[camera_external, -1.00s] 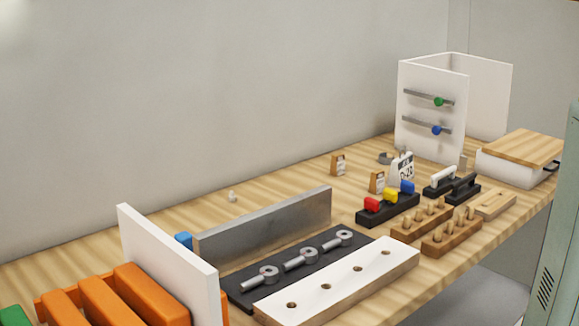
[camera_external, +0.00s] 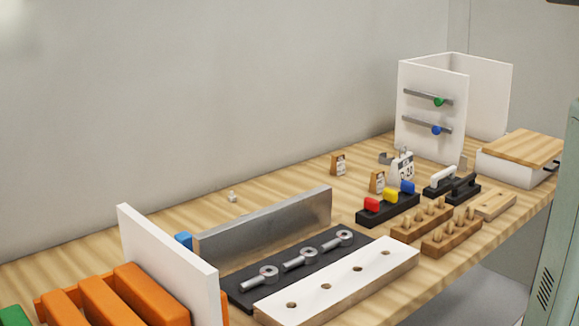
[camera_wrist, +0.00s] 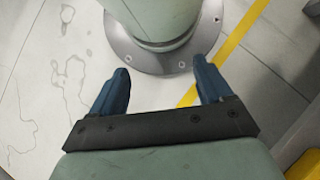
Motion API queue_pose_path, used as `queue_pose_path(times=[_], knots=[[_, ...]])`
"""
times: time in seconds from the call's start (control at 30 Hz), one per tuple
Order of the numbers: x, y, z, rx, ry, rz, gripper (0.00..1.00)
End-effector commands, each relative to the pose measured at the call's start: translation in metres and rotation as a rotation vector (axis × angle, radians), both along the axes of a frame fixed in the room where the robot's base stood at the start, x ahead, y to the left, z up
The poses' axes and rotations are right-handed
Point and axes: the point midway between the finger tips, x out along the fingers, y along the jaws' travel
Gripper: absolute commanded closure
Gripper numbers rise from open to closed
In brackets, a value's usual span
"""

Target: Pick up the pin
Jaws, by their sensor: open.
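Several short wooden pins stand upright in two wooden blocks (camera_external: 452,241) (camera_external: 419,222) on the right part of the bench in the external view. Which pin the task names I cannot tell. My gripper (camera_wrist: 160,68) is open and empty in the wrist view, its two blue fingers spread apart. It points at a round grey bolted base (camera_wrist: 158,62) and the pale floor, with no pin in that view. My gripper is not visible in the external view, so its distance from the pins cannot be told.
A white board with holes (camera_external: 340,283), a dark mat (camera_external: 247,296) with metal eye bolts, and a black block (camera_external: 385,211) with coloured pieces stand near the blocks. A metal plate (camera_external: 265,225) stands upright. The bench's back left is mostly clear.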

Motion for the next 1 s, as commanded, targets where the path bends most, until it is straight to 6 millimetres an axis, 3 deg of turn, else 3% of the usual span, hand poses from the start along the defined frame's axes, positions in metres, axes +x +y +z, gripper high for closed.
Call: queue_pose_path(times=[0.2, 0.43, 0.57, 0.77, 1.0], knots=[[0.000, 0.000, 0.000, -0.001, 0.000, -0.001, 0.43], [0.001, 0.000, 0.000, -0.001, -0.001, -0.001, 0.43], [0.014, -0.005, -0.002, -0.009, -0.014, -0.008, 0.43], [0.075, -0.036, -0.005, -0.059, -0.075, -0.042, 0.43], [0.163, -0.098, 0.008, -0.153, -0.162, -0.102, 0.43]])
